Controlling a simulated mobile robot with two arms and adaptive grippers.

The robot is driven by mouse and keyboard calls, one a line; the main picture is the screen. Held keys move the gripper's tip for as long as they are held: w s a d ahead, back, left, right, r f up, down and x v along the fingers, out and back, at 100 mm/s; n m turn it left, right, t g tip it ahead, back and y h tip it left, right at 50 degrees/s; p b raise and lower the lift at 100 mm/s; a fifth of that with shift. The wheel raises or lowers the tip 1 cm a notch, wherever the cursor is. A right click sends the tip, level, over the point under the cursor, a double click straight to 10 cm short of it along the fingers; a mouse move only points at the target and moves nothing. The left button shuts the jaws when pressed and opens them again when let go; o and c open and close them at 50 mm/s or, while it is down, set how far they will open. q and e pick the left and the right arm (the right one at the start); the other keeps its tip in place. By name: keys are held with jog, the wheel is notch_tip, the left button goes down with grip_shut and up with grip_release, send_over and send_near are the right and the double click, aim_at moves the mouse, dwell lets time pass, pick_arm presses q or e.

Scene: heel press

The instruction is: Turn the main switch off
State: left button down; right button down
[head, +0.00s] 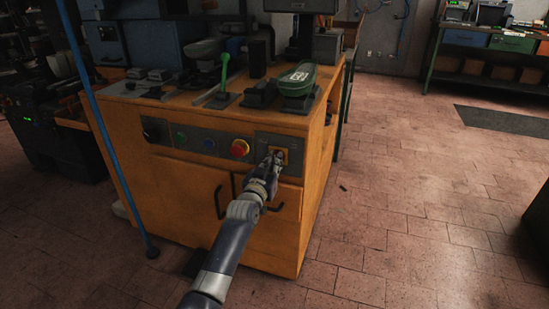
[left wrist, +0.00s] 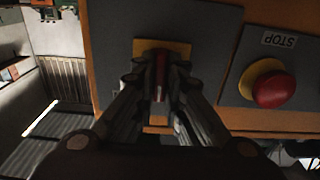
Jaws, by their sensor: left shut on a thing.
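The main switch has a yellow plate (head: 285,156) at the right end of the grey panel on the orange cabinet's front. In the left wrist view its yellow plate (left wrist: 176,46) carries a dark red handle (left wrist: 160,72), which stands upright in the picture. My left gripper (head: 275,154) is at the switch. In the left wrist view its fingers (left wrist: 159,84) are shut on the handle, one on each side. The fingers hide part of the handle and plate. My right gripper is in neither view.
A red stop button (head: 240,148) on a yellow base sits left of the switch in the head view; it is close beside the fingers in the wrist view (left wrist: 274,90). Cabinet handles (head: 219,202) are below. A green lever (head: 225,72) and a green shoe-shaped part (head: 298,79) are on top. The floor at right is mostly clear.

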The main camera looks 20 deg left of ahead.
pick_arm(q)
jog(key=shift+f+n+p, duration=0.1)
jog(key=shift+n+p, duration=0.9)
jog(key=shift+n, duration=3.2)
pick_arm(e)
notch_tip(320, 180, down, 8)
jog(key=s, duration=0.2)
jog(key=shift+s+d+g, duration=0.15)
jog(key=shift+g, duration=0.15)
pick_arm(q)
jog(key=c, duration=1.7)
grip_release()
jog(key=shift+o, duration=0.2)
jog(key=shift+s, duration=0.1)
jog(key=s, duration=1.2)
jog(key=shift+a, duration=0.25)
